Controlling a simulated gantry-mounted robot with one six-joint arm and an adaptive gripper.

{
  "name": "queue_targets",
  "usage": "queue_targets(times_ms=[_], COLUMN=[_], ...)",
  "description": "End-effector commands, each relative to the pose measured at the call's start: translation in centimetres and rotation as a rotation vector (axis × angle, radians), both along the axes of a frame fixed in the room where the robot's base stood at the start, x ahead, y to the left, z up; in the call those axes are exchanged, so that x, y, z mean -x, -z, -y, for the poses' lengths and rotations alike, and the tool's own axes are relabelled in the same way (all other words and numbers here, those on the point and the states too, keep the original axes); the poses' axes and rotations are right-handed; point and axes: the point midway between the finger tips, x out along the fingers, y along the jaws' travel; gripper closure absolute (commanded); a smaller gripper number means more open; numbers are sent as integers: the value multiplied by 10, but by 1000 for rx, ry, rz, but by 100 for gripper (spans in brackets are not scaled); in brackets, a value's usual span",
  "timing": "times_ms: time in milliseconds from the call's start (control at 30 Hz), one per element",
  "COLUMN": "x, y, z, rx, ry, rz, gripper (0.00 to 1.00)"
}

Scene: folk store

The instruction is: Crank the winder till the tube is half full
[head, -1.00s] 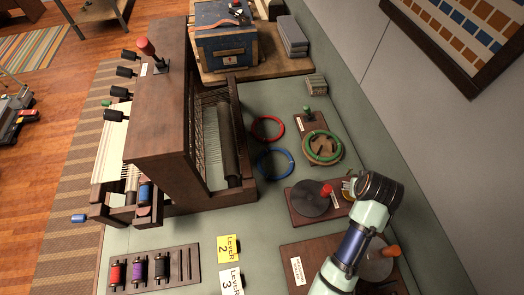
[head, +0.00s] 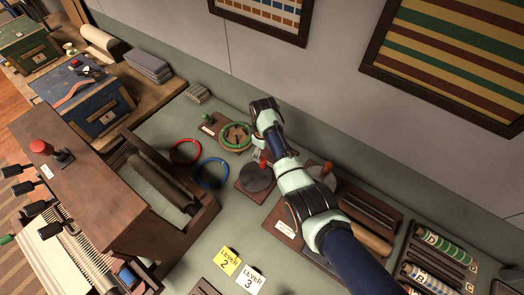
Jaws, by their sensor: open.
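Two crank-like discs stand on the bench. A dark grey disc (head: 257,178) with an upright red knob (head: 264,157) sits on a small brown board. A larger brown board (head: 285,229) with a white label, too small to read, carries another grey disc (head: 344,188) with an orange-red knob (head: 327,168), partly hidden by my arm. I cannot tell for certain which is the winder. A wooden roller (head: 364,238) lies on the larger board, partly covered by my arm. My gripper (head: 260,151) is open, just above and beside the red knob of the smaller disc; its fingertips are mostly hidden.
A green ring (head: 236,136) sits on a round holder behind my gripper. Red (head: 185,151) and blue (head: 212,173) rings lie left, near the wooden loom (head: 100,195). A tray with labelled spools (head: 440,255) is at right. Lever cards (head: 229,262) lie in front.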

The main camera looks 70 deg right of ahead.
Motion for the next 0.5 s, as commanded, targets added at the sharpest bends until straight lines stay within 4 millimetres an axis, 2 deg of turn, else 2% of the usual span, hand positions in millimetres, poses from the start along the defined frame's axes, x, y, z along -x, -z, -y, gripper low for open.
queue_targets(times_ms=[33,500], x=[0,0], y=[13,69], z=[0,0], rx=[0,0], ry=[0,0], rz=[0,0], gripper=[38,38])
